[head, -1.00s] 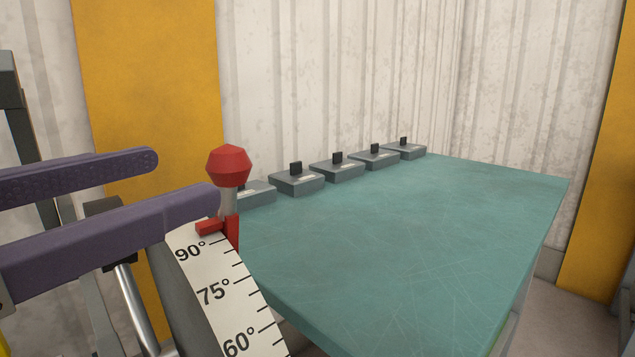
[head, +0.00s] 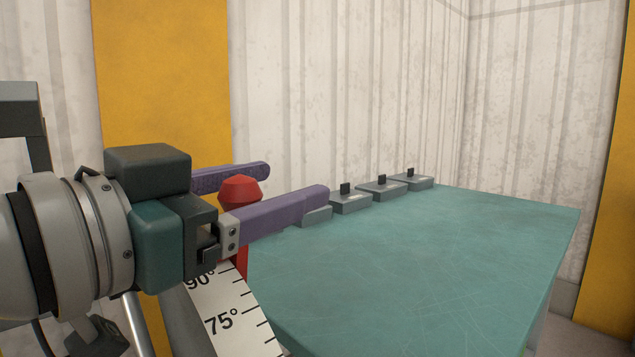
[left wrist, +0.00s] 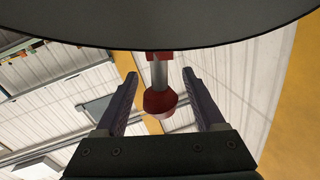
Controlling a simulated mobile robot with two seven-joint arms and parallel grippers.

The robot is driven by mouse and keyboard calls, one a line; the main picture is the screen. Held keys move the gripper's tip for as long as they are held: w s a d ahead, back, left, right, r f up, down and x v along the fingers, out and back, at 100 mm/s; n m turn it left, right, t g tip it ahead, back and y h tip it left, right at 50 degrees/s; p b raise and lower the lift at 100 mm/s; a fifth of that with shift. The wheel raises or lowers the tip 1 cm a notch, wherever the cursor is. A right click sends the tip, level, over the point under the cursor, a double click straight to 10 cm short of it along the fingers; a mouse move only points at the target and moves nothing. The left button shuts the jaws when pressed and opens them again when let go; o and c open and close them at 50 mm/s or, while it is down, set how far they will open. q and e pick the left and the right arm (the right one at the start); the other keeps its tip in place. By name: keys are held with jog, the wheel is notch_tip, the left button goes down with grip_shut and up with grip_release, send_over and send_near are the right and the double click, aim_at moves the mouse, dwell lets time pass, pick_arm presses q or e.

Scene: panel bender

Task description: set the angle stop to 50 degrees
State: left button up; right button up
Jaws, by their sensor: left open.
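The angle stop has a red knob (head: 240,188) on a grey stem, with a red pointer (head: 241,262) below it. It stands at the top of a white curved scale (head: 238,318) near the 90° mark; 75° shows lower down. My gripper partly hides the pointer, so its exact reading is unclear; 50° is out of view. My left gripper (head: 292,183) is open, its purple fingers on either side of the knob. In the left wrist view the knob (left wrist: 160,102) lies between the fingers (left wrist: 158,75), with gaps on both sides. My right gripper is not in view.
A green table (head: 420,260) with a mostly clear top fills the right. Several small grey blocks with black tabs (head: 380,188) line its back edge. A corrugated white wall (head: 340,90) and yellow posts (head: 160,75) stand behind.

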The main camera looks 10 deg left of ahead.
pick_arm(q)
grip_shut()
dwell(0.5)
dwell(0.8)
